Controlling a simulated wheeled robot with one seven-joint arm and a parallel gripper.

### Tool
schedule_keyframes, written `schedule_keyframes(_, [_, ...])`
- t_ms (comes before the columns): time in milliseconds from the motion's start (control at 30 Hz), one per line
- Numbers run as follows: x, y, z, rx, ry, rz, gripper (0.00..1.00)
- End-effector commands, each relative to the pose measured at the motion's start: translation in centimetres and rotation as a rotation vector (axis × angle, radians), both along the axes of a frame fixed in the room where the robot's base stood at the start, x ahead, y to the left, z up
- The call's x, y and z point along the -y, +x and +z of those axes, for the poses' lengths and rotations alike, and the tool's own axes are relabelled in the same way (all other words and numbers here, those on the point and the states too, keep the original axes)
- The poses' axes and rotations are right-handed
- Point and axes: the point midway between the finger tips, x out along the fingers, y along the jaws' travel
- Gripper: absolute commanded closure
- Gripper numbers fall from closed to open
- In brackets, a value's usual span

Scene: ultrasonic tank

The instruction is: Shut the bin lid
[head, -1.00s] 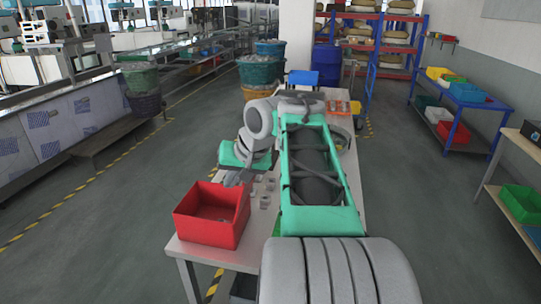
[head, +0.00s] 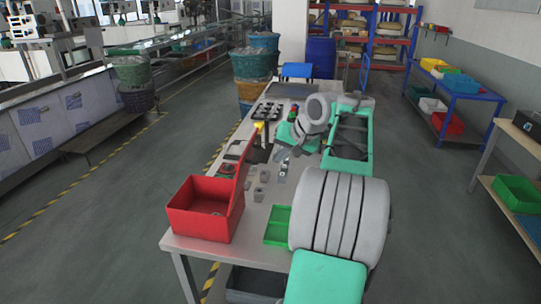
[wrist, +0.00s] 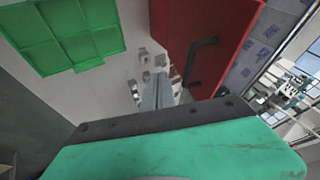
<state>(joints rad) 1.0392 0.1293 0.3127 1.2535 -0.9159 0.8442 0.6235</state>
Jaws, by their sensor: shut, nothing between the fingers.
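The red bin (head: 203,222) stands open at the near left corner of the table, its inside visible. Its red lid (head: 240,172) stands steeply up at the bin's right side, leaning right. In the wrist view the lid (wrist: 200,30) is a broad red panel with a black bar handle (wrist: 199,60). My gripper (head: 282,172) is to the right of the lid, over the table, apart from it as far as I can tell. In the wrist view its fingers (wrist: 157,90) are together and empty, left of the handle.
A green tray (head: 279,226) lies on the table (head: 255,250) right of the bin. Several small grey parts (head: 261,185) lie between bin and gripper. A dark rack of parts (head: 267,112) is farther back. Floor left of the table is clear.

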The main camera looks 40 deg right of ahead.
Motion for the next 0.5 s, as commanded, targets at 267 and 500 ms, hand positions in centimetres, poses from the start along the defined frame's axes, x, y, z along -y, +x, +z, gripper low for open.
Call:
schedule_keyframes(267, [-1.7,2.1,0.6,0.002,-0.005,0.0,1.0])
schedule_keyframes(500, [-1.8,2.2,0.6,0.002,-0.005,0.0,1.0])
